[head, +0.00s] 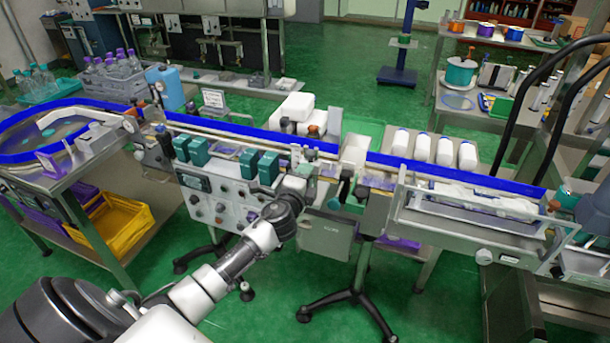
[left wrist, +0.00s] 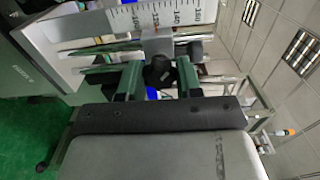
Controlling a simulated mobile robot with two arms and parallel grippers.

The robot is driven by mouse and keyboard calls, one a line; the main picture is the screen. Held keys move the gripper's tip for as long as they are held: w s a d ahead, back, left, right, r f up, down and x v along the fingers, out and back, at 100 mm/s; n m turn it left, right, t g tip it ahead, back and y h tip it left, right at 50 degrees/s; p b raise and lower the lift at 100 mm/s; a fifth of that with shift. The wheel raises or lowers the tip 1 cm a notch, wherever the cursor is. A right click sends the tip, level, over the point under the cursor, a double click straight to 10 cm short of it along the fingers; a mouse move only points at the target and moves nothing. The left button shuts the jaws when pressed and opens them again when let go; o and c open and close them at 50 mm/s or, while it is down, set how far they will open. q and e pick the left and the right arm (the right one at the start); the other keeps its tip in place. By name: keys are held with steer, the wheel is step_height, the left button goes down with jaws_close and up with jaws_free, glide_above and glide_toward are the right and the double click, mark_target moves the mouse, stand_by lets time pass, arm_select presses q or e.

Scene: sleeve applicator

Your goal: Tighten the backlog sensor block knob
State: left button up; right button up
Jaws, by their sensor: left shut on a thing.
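In the left wrist view, the black sensor block knob (left wrist: 158,71) sits between the two dark green fingers of my left gripper (left wrist: 158,80). The gripper is shut on it. A white plate with a printed ruler scale (left wrist: 155,17) is just beyond the fingers. In the head view my left arm reaches in from the lower left, and my left gripper (head: 303,177) is at the front of the machine, near its middle. The knob cannot be made out there among the small parts around the gripper. My right gripper is not in view.
A conveyor with blue rails (head: 230,131) runs across behind the gripper. Green blocks (head: 258,165) and a grey control panel (head: 222,205) are left of it. A grey box (head: 326,236) hangs to the lower right. Green floor in front is partly clear, with stand legs on it.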

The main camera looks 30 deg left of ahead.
arm_select(q)
steer(key=shift+f+m+p, duration=0.1)
steer(key=shift+m+p, duration=0.95)
steer(key=shift+m, duration=3.95)
steer(key=o, duration=0.9)
steer(key=shift+s, duration=0.1)
steer(key=shift+b+v, duration=0.55)
steer(key=shift+v, duration=4.8)
